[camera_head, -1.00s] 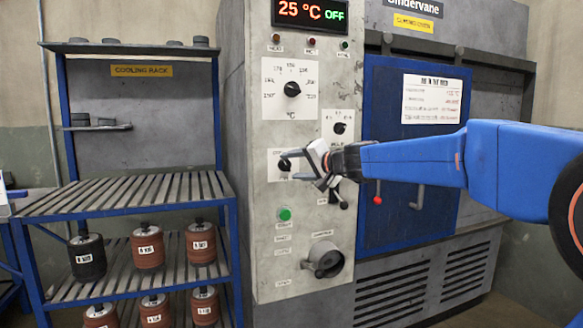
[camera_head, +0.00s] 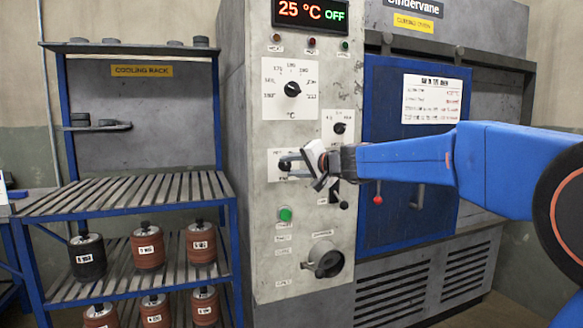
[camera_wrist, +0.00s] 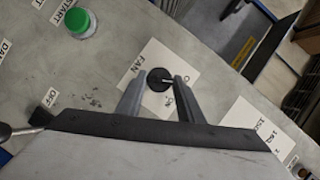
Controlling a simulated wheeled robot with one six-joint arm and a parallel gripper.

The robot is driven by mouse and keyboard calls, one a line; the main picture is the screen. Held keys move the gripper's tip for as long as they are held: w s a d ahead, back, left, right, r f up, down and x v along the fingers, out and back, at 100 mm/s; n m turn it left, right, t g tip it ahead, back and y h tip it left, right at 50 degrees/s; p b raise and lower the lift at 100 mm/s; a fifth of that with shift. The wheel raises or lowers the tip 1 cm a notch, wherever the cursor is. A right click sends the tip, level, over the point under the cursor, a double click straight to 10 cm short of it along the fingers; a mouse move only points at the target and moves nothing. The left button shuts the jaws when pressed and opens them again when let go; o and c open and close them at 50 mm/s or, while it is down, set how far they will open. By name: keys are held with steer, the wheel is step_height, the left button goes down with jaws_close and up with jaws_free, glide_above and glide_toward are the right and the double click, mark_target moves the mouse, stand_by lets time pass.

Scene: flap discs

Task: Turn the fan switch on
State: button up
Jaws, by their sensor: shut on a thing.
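The fan switch is a small round black knob (camera_wrist: 157,79) on a white plate (camera_wrist: 160,62) marked FAN in the wrist view. Its plate (camera_head: 275,160) also shows in the head view, on the grey control panel below the temperature dial. My gripper (camera_wrist: 160,80) has its two grey fingers on either side of the knob, shut on it. In the head view my gripper (camera_head: 286,166) reaches the plate from the right, with its body rolled at a slant. A light pointer line shows on the knob, but its exact setting is hard to read.
A temperature dial (camera_head: 292,89) and a smaller knob (camera_head: 340,128) sit above. A green START button (camera_head: 285,214) and a round grey switch (camera_head: 325,260) sit below. A blue oven door (camera_head: 400,190) is to the right, a cooling rack (camera_head: 130,190) to the left.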

steer(key=m, duration=0.1)
steer(key=m+t+y, duration=0.1)
steer(key=m, duration=0.3)
steer(key=shift+d+f+y, duration=0.1)
steer(key=shift+f+y, duration=0.25)
steer(key=shift+y, duration=0.05)
steer(key=m+t, duration=0.1)
steer(key=m, duration=0.2)
steer(key=m+t, duration=0.1)
steer(key=m, duration=0.1)
steer(key=shift+f+m+t+y, duration=0.15)
steer(key=shift+m+t+y, duration=0.15)
steer(key=shift+m+y, duration=0.1)
steer(key=shift+m, duration=0.3)
steer(key=o, duration=1.1)
steer(key=shift+s, duration=0.1)
